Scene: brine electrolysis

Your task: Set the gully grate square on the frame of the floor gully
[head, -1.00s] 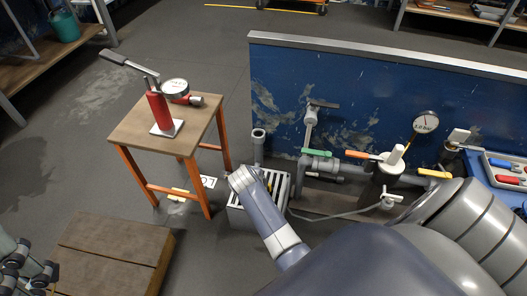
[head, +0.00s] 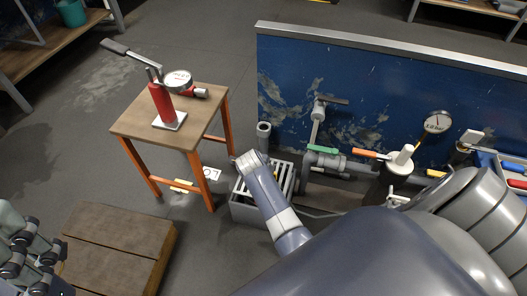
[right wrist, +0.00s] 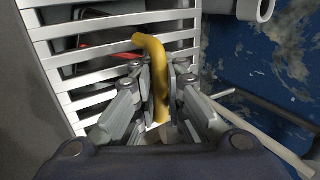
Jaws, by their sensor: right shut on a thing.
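The gully grate (right wrist: 75,88) is a pale grey slatted panel with a yellow bent handle (right wrist: 150,45). In the right wrist view my right gripper (right wrist: 160,78) is shut on this handle. In the head view the grate (head: 287,176) shows beside my right wrist, over the grey box-like floor gully (head: 250,213). My arm hides part of both. I cannot tell whether the grate rests flat on the gully's frame or hangs just above it. My left gripper (head: 25,250) is partly in view at the lower left, away from the gully; its fingertips are unclear.
A wooden table with orange legs (head: 152,184) stands left of the gully, bearing a red hand pump (head: 162,103). An upright grey pipe (head: 263,137) and a blue panel (head: 285,75) with valves stand behind. A wooden step (head: 112,245) lies at lower left.

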